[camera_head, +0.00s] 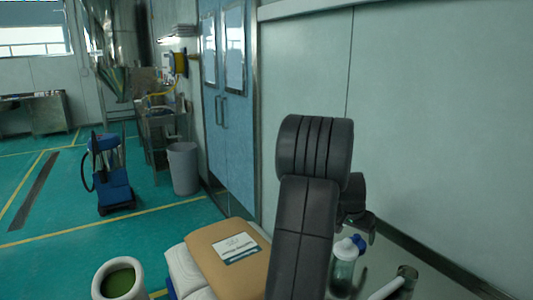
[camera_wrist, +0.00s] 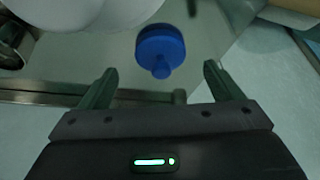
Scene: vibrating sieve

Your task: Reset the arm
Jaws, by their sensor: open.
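My gripper (camera_wrist: 160,84) is open and empty in the wrist view, its two dark fingers apart. A blue round cap with a short nozzle (camera_wrist: 160,46) lies beyond the fingertips in that view, touching neither finger. In the head view my black arm stands bent in front of the wall and largely hides my gripper. A clear bottle with a blue and white top (camera_head: 344,265) stands just right of and below the arm.
A brown sack with a label (camera_head: 205,250) lies on white sacks left of my arm. A white container with green contents (camera_head: 118,279) stands at the bottom left. A grey bin (camera_head: 184,168) and a blue cart (camera_head: 112,185) stand on the green floor. Blue double doors (camera_head: 232,120) are behind.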

